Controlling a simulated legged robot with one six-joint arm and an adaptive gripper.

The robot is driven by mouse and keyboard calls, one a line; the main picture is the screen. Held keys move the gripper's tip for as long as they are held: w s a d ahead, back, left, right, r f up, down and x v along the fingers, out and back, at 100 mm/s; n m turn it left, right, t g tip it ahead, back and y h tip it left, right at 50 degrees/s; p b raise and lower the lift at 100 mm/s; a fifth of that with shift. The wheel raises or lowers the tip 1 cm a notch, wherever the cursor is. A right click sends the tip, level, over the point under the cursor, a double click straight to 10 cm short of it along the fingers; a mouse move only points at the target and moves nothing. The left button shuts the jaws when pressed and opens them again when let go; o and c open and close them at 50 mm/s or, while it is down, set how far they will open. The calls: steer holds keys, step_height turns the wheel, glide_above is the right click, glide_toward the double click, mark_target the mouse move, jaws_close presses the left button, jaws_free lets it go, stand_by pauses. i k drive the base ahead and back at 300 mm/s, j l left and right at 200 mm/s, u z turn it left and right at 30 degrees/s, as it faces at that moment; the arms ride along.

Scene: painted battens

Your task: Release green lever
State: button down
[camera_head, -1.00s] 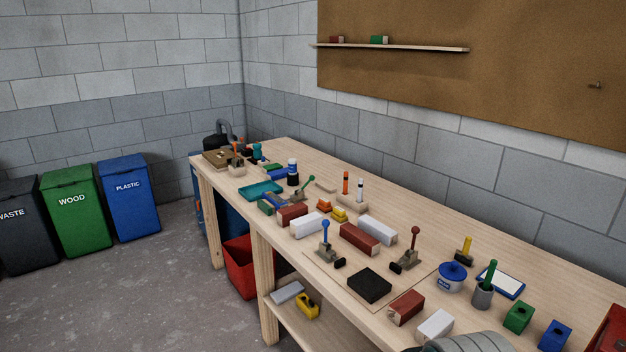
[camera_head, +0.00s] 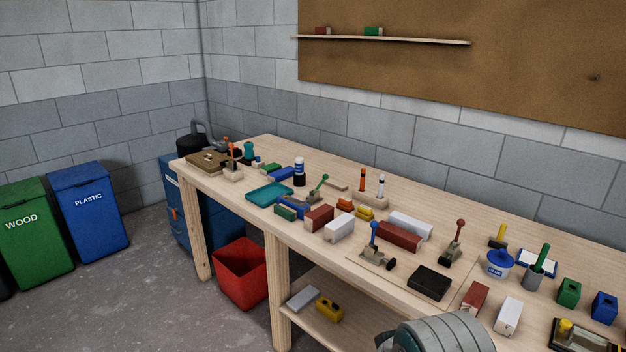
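A toggle clamp with a green lever (camera_head: 319,184) stands near the middle of the workbench (camera_head: 412,293), just right of the teal tray. Its lever tilts up and to the right. What lies under the clamp is too small to tell. A clamp with a blue lever (camera_head: 374,237) and one with a red lever (camera_head: 458,235) stand closer to me, with their levers up. A rounded grey part of my own arm shows at the bottom edge. My gripper is not in view.
Red and white battens (camera_head: 398,236) lie around the clamps. A black block (camera_head: 430,282), a blue glue pot (camera_head: 499,265) and a green-handled tool in a grey cup (camera_head: 538,267) are on the right. A red bin (camera_head: 241,275) stands below the bench.

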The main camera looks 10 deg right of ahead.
mark_target(326, 177)
steer(key=i+j+z, duration=0.5)
steer(key=i+j, duration=0.55)
steer(key=i+z, duration=0.15)
steer(key=i, duration=0.55)
